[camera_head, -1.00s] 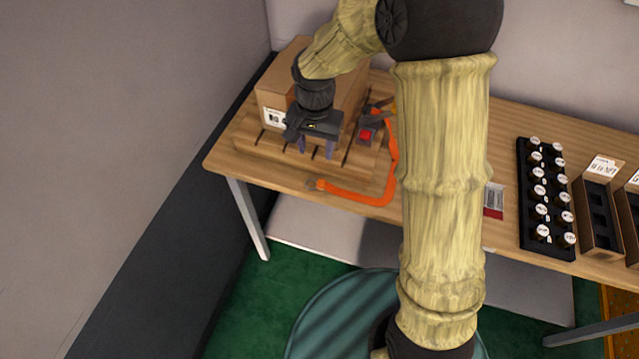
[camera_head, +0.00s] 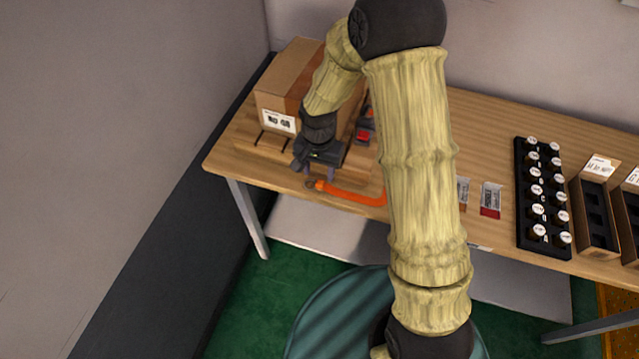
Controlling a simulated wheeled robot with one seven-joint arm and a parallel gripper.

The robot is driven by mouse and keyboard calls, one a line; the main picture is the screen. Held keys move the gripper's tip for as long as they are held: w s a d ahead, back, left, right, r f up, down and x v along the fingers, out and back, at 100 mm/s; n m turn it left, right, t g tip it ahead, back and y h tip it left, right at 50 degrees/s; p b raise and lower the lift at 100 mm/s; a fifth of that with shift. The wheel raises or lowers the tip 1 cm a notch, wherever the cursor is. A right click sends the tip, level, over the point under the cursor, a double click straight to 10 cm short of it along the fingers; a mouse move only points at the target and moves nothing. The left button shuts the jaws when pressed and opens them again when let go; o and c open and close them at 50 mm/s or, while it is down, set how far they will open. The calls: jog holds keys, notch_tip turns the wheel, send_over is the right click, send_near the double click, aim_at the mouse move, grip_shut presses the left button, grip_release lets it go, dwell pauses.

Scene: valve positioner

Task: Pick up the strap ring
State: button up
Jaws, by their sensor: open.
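An orange strap (camera_head: 352,195) lies along the front left of the table. A small dark ring (camera_head: 311,184) sits at the strap's left end, near the table's front edge. My gripper (camera_head: 318,172) is open and points down just above the ring and the strap's end. I cannot tell how high the fingertips are above it. The strap's right part is hidden behind my arm. A red buckle (camera_head: 364,135) shows to the right of the cardboard box (camera_head: 284,85).
Flat packets (camera_head: 490,199), a black rack of white-capped bottles (camera_head: 543,195) and open cardboard bins (camera_head: 595,215) are to the right. The table (camera_head: 490,125) is clear at the back.

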aim_at(320, 184)
jog(key=shift+s+d+f+p, duration=0.1)
jog(key=shift+f+p, duration=0.4)
jog(key=shift+f, duration=1.8)
grip_shut()
jog(key=shift+r, duration=0.15)
notch_tip(320, 184, up, 10)
jog(key=b, duration=0.1)
jog(key=shift+f, duration=0.2)
